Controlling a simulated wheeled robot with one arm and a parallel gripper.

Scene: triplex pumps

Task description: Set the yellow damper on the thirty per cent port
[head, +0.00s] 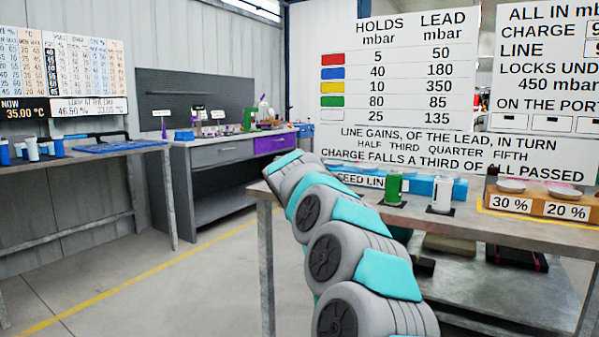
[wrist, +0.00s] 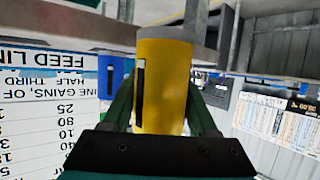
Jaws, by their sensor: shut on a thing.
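The yellow damper (wrist: 165,85) is a yellow cylinder with a grey end band and a dark slot on its side. My gripper (wrist: 163,100) is shut on it, a dark green finger on each side, in the wrist view. The head view shows neither the damper nor the gripper; my arm is in front there. The thirty per cent port, labelled "30 %" (head: 510,204), is at the right of the bench in the head view, with a pale disc (head: 510,186) above the label. No damper is seen on it.
A green damper (head: 393,188) and a white damper (head: 441,194) stand on the near bench (head: 470,223), left of the ports. The "20 %" port (head: 567,212) is right beside the thirty per cent one. A grey cabinet (head: 222,151) and a left bench (head: 70,156) stand further back.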

